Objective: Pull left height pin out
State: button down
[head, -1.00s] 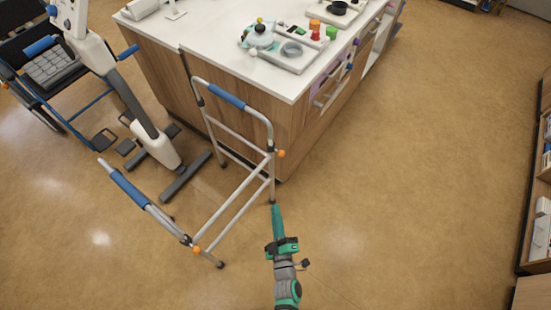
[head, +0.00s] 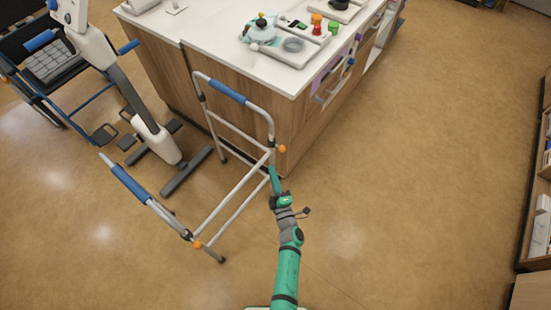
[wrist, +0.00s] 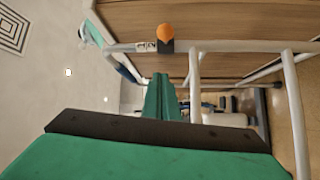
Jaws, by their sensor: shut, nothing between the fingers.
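A grey walking frame (head: 236,136) with blue hand grips stands on the floor. One orange height pin (head: 281,149) is on its leg near the counter. Another orange pin (head: 197,245) is on the nearer leg, lower left in the head view. I cannot tell from the pictures which the task calls left. My gripper (head: 273,170) is beside the leg by the counter, just below that leg's pin. In the wrist view this pin (wrist: 165,32) sits on a pale tube above my green fingers (wrist: 161,80), which are together and empty, apart from it.
A wooden counter (head: 225,100) with a white top stands close behind the frame. Shelves (head: 535,215) stand at right. The floor right of my arm is clear.

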aim_at(280, 148)
jog(key=x, duration=0.3)
jog(key=d+x, duration=0.1)
jog(key=x, duration=0.2)
jog(key=d+x, duration=0.1)
jog(key=x, duration=0.2)
jog(key=shift+w+f, duration=0.2)
jog(key=shift+w, duration=0.1)
jog(key=shift+d+f, duration=0.1)
jog(key=shift+d, duration=0.7)
jog(key=shift+s+f, duration=0.1)
jog(key=shift+s, duration=0.05)
